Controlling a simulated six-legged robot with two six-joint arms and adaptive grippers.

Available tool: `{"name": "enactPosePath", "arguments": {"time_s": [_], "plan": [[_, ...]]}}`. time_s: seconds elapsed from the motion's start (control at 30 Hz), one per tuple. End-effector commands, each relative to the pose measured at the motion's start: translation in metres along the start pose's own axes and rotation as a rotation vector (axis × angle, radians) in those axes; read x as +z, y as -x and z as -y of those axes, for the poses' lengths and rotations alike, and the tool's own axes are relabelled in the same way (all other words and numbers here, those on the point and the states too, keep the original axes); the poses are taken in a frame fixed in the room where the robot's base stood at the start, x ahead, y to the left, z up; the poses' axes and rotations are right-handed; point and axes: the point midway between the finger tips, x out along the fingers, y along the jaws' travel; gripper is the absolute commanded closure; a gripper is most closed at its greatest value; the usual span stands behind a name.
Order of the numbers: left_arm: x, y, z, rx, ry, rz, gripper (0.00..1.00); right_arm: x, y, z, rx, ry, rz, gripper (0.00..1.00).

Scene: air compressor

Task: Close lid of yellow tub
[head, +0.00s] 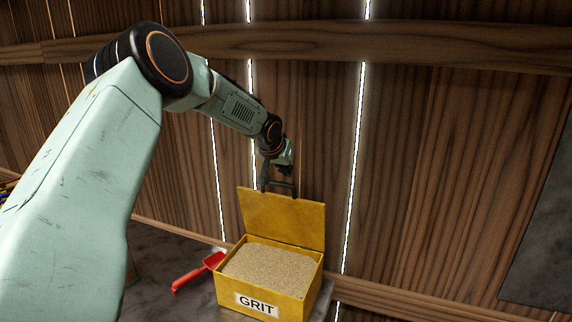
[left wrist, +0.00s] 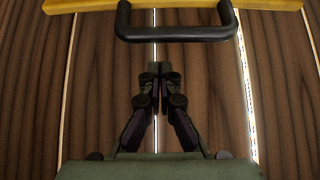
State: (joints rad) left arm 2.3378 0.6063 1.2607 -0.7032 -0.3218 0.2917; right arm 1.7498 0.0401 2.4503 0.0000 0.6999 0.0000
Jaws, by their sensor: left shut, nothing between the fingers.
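The yellow tub (head: 268,278), labelled GRIT and filled with sandy grit, stands on a grey surface in the head view. Its yellow lid (head: 283,219) is open and stands upright along the tub's back edge. A dark handle (head: 281,187) sits at the lid's top edge. My left gripper (head: 265,182) is beside the top of the lid, close to the handle. In the left wrist view the left gripper (left wrist: 157,75) is shut and empty. The black handle (left wrist: 177,36) and the lid's yellow edge (left wrist: 270,4) show beyond its fingertips. My right gripper is not in view.
A red scoop (head: 200,270) lies on the grey surface (head: 165,250) left of the tub. A plank wall (head: 440,150) rises close behind the lid. A dark panel (head: 540,245) is at the right edge.

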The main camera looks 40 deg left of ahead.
Motion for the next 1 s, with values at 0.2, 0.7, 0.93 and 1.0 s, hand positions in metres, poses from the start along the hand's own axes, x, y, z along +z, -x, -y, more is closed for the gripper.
{"name": "enactPosePath", "arguments": {"time_s": [0.2,0.7,0.93,1.0], "plan": [[0.015,0.004,0.0,0.002,0.001,0.0,1.0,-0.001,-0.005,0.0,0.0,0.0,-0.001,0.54],[0.024,0.009,-0.001,0.002,0.0,-0.002,1.0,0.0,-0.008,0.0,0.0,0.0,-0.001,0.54],[0.024,0.009,-0.001,0.002,0.0,-0.003,1.0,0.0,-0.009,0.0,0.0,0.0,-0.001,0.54],[0.024,0.008,-0.001,0.002,0.0,-0.005,1.0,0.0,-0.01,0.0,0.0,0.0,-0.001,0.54]]}}
